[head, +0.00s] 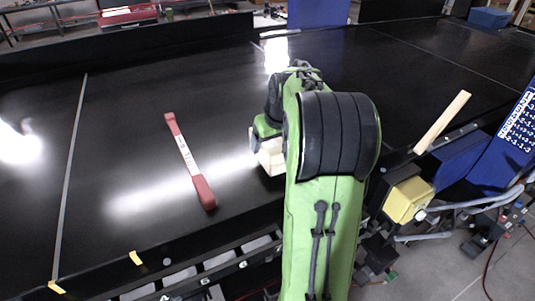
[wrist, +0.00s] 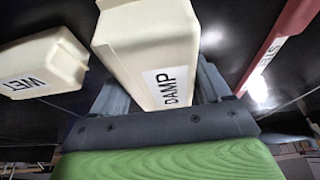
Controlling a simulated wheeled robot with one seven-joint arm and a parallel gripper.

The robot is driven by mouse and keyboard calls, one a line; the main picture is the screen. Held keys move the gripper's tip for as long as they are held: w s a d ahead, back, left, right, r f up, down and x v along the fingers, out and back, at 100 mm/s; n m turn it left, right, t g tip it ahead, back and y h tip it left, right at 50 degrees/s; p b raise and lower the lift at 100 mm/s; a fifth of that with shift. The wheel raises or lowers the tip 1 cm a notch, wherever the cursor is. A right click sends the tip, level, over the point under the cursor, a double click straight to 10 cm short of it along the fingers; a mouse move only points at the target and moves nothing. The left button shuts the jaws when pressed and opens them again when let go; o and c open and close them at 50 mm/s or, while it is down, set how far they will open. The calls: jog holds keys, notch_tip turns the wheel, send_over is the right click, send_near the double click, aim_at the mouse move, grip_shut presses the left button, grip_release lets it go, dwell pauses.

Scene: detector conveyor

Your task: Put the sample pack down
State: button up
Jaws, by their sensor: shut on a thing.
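A cream sample pack (wrist: 145,45) with a white label reading DAMP is between the fingers of my gripper (wrist: 163,90) in the wrist view. My gripper is shut on it. In the head view, part of a cream block (head: 270,153), seemingly this pack, shows left of my green arm, low over the black conveyor (head: 120,120). My arm hides the rest of it and the fingertips there. I cannot tell whether the pack touches the belt.
A second cream pack labelled WET (wrist: 45,65) lies left of my gripper in the wrist view. A red bar with a white label (head: 188,160) lies on the belt, also at right in the wrist view (wrist: 275,45). A pale stick (head: 442,122) and yellow block (head: 408,200) are right of my arm.

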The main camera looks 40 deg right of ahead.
jog(key=f, duration=0.3)
jog(key=shift+w+f, duration=0.15)
jog(key=shift+w, duration=0.1)
jog(key=shift+s+f, duration=0.15)
jog(key=shift+f, duration=0.05)
jog(key=shift+f, duration=0.1)
